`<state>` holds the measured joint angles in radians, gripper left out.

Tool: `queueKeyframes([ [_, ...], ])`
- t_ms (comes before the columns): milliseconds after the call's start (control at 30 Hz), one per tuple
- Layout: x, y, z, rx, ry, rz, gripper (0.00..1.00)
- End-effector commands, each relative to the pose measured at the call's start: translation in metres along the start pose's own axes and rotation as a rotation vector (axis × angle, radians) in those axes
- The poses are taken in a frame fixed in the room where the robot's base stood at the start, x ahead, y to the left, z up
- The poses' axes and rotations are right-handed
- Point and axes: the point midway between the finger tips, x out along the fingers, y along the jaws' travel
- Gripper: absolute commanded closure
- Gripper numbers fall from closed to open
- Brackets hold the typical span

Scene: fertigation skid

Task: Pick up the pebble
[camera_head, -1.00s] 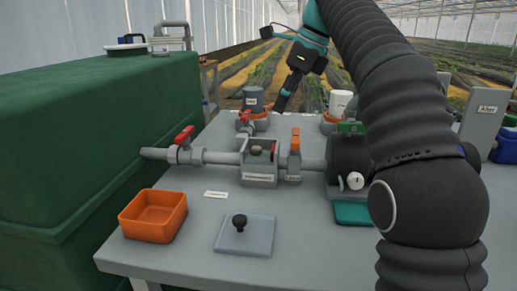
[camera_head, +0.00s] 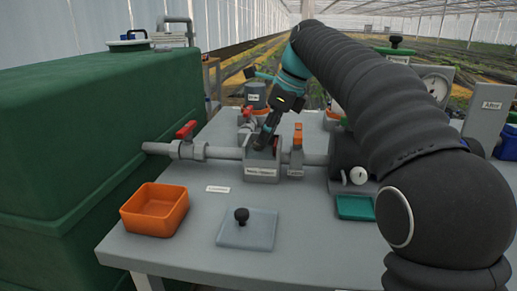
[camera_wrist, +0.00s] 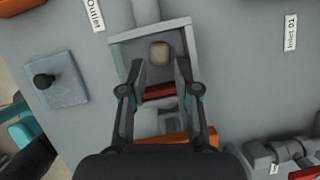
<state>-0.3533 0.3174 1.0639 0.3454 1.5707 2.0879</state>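The pebble (camera_wrist: 159,53) is a small beige, rounded stone in the wrist view. It lies inside the open-topped grey box (camera_wrist: 180,39) of the pipe line, towards the far wall. The same box (camera_head: 262,172) stands mid-table in the head view, where I cannot make out the pebble behind my fingers. My gripper (camera_wrist: 159,64) is open, with one finger on each side of the box opening just short of the pebble and nothing between them. In the head view my gripper (camera_head: 262,141) points down at the box top. I cannot tell how deep the fingertips are.
A grey lid with a black knob (camera_head: 260,231) lies on the table in front of the box. An orange tray (camera_head: 137,222) stands at the front left. Red-handled (camera_head: 186,129) and orange-handled (camera_head: 297,136) valves flank the box. A green tank (camera_head: 90,125) stands left.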

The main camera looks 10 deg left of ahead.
Motion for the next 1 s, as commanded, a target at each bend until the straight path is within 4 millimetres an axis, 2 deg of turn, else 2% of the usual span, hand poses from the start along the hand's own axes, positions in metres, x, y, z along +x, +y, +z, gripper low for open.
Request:
queueKeyframes([
  [33, 0.01, 0.001, -0.001, -0.001, 0.0, 0.001, 0.69],
  [100, 0.016, 0.001, -0.001, -0.001, 0.001, 0.001, 0.69],
  [367, 0.018, 0.0, 0.0, 0.0, -0.001, -0.001, 0.69],
  [400, 0.018, 0.0, 0.0, 0.0, 0.0, -0.001, 0.79],
  [500, 0.018, 0.0, 0.0, 0.0, 0.0, -0.001, 1.0],
  [833, 0.017, 0.0, 0.001, 0.0, -0.001, -0.001, 1.0],
  [1000, 0.007, 0.0, 0.004, -0.001, -0.001, -0.001, 1.0],
])
